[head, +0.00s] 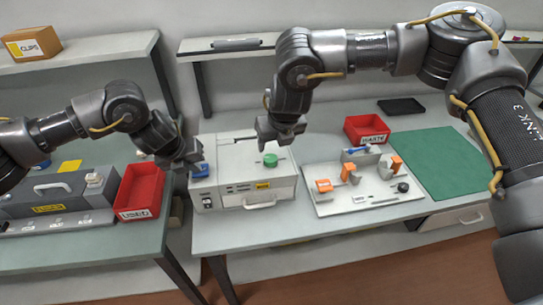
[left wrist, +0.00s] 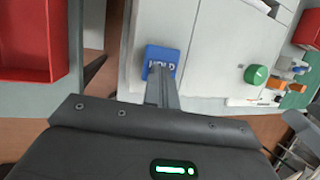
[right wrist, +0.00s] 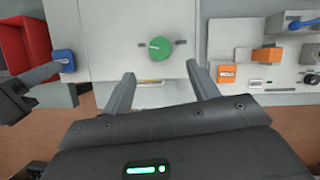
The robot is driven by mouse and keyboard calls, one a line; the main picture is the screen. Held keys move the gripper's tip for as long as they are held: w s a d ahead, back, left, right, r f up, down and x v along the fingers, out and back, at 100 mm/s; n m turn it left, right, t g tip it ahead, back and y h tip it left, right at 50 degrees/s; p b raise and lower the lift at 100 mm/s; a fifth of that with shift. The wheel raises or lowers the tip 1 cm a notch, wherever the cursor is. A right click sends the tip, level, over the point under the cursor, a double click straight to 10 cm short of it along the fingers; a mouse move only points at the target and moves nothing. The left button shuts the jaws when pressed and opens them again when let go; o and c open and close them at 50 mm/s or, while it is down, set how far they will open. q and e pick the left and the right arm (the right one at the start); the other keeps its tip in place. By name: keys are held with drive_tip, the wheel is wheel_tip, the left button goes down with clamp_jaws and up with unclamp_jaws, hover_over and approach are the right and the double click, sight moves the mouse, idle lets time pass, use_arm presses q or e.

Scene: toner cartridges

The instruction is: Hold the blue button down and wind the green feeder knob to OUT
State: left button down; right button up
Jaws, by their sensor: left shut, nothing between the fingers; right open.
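The blue button (left wrist: 161,56), marked HOLD, is at the left front of a light grey machine (head: 240,165). It also shows in the head view (head: 199,170) and right wrist view (right wrist: 64,56). My left gripper (head: 192,165) is shut and empty, its fingertips (left wrist: 160,74) at the button's near edge; I cannot tell whether the button is pressed. The green feeder knob (right wrist: 160,49) sits on the machine's top, also visible in the head view (head: 270,159). My right gripper (right wrist: 159,82) is open above the machine, the knob beyond and between its fingers. The knob's marks are unreadable.
A red bin (head: 140,190) stands left of the machine. A pale panel (head: 360,199) with orange parts lies to its right, with a red WASTE bin (head: 367,129) behind. A green mat (head: 440,160) at far right is clear. My right arm spans above the panel.

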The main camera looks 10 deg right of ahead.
sight(271, 158)
drive_tip(key=x, duration=0.9)
drive_tip(key=shift+f, duration=0.15)
drive_tip(key=c, duration=1)
